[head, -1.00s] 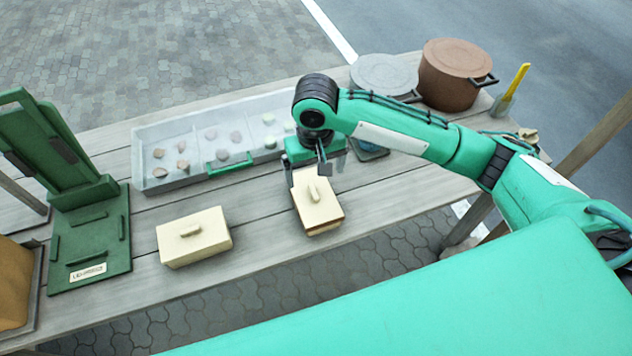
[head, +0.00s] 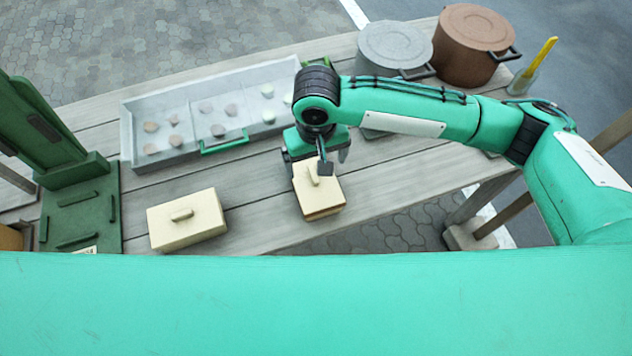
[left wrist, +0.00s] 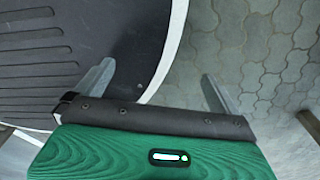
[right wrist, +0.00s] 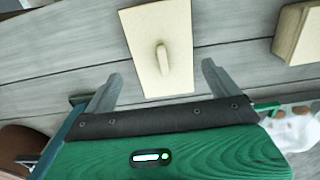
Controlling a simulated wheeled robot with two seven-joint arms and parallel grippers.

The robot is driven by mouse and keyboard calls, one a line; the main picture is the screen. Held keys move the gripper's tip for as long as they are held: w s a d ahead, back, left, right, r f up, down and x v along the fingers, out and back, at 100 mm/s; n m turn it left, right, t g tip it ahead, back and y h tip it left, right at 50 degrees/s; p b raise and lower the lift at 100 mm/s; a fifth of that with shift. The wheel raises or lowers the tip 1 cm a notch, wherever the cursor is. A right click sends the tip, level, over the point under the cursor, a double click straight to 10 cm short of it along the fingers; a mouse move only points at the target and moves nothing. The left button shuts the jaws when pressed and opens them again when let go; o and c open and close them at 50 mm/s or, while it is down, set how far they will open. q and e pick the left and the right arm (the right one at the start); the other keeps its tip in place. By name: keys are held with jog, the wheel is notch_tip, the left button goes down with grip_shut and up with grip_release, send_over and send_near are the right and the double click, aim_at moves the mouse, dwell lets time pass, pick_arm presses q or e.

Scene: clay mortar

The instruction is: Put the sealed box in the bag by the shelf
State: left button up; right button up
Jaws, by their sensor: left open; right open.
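Two cream lidded boxes with handle knobs are on the plank table: the left box (head: 188,225) and the right box (head: 327,203). A brownish band shows under the right box's lid; I cannot tell which one is sealed. My right gripper (head: 318,163) is open at the far end of the right box. In the right wrist view, its open fingers (right wrist: 160,88) point at that box's lid (right wrist: 165,70), with nothing held. My left gripper (left wrist: 160,85) is open and empty, outside the head view. No bag or shelf shows clearly; a tan thing (head: 10,239) is partly cut off at the left edge.
A grey tray (head: 133,135) of small lumps lies behind the boxes. A green stand (head: 95,175) is at left. Grey (head: 395,45) and brown (head: 462,50) pots and a cup with a yellow tool (head: 522,82) stand at right. Bare planks separate the boxes.

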aim_at(313, 173)
jog(key=f, duration=0.3)
jog(key=shift+w+a+f, duration=0.1)
jog(key=shift+w, duration=0.1)
jog(key=f, duration=0.3)
jog(key=shift+w+a+f+p, duration=0.2)
jog(key=shift+f+p, duration=0.1)
jog(key=shift+f, duration=0.25)
jog(key=shift+c, duration=0.4)
jog(key=c, duration=0.6)
jog(key=shift+c, duration=0.3)
jog(key=shift+r, duration=0.55)
notch_tip(313, 173, up, 18)
pick_arm(q)
jog(key=shift+s+a+r+p, duration=0.3)
jog(key=shift+s+r+p, duration=0.35)
jog(key=shift+p, duration=0.35)
pick_arm(e)
jog(key=d+f+m, duration=0.1)
jog(key=d+f, duration=0.2)
jog(key=d, duration=0.7)
jog(key=d+f+m, duration=0.2)
jog(key=d+f, duration=0.1)
jog(key=d, duration=0.8)
jog(key=shift+w+m, duration=0.15)
jog(key=shift+m, duration=0.15)
